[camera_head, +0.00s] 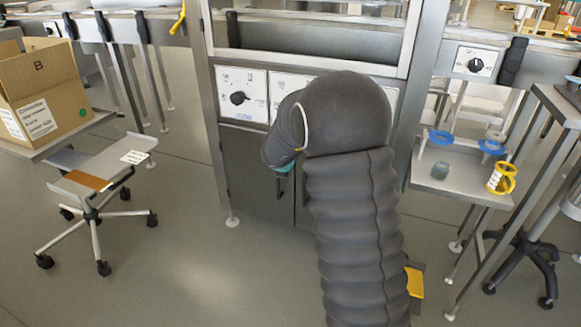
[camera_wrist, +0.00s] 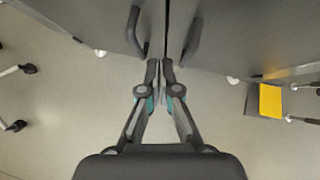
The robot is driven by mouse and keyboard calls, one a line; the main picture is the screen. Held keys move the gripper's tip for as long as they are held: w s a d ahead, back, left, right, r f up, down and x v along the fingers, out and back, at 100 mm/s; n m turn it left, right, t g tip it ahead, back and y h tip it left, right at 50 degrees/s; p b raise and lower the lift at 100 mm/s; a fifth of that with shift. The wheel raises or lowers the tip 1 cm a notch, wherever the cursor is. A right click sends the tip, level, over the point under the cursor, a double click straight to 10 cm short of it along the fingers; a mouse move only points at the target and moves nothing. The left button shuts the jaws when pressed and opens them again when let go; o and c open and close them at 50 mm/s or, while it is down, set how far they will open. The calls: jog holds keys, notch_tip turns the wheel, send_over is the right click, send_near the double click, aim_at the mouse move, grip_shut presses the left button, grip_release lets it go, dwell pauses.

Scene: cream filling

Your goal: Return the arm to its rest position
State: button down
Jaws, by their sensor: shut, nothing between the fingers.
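My gripper (camera_wrist: 159,82) shows in the wrist view with its two fingers together and nothing between them. The fingertips point toward the seam between two grey cabinet doors (camera_wrist: 85,18), and dark handles (camera_wrist: 136,30) stand on both sides of the seam. I cannot tell how close the tips are to the doors. In the head view my dark, ribbed arm cover rises through the middle and bends left in front of the steel cabinet (camera_head: 242,165). It hides most of the gripper; only a bit of teal shows below the arm's end.
A wheeled stool (camera_head: 105,180) and a cardboard box (camera_head: 42,90) on a table are at left. A yellow-topped object (camera_wrist: 270,101) stands low at right. Floor at left front is clear.

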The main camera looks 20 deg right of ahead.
jog(key=s+a+r+n+g+y+p, duration=0.1)
jog(key=s+a+r+n+y, duration=0.3)
jog(key=s+a+n, duration=0.65)
jog(key=s+a+r+n+y, duration=0.35)
jog(key=a+n, duration=0.25)
jog(key=n, duration=0.9)
jog(key=s+d+r+n+h, duration=0.1)
jog(key=s+d+r+n, duration=0.1)
jog(key=s+n, duration=0.3)
jog(key=s+d+r+n+g+h, duration=0.1)
jog(key=s+d+r+n, duration=0.2)
jog(key=s, duration=1.1)
jog(key=s+d+r+n+h, duration=0.2)
jog(key=s+d+r+n, duration=0.1)
jog(key=s+n, duration=0.4)
jog(key=s+d, duration=0.1)
jog(key=s, duration=0.1)
jog(key=shift+s+d+g, duration=0.3)
jog(key=shift+s+d, duration=0.05)
jog(key=shift+d, duration=0.05)
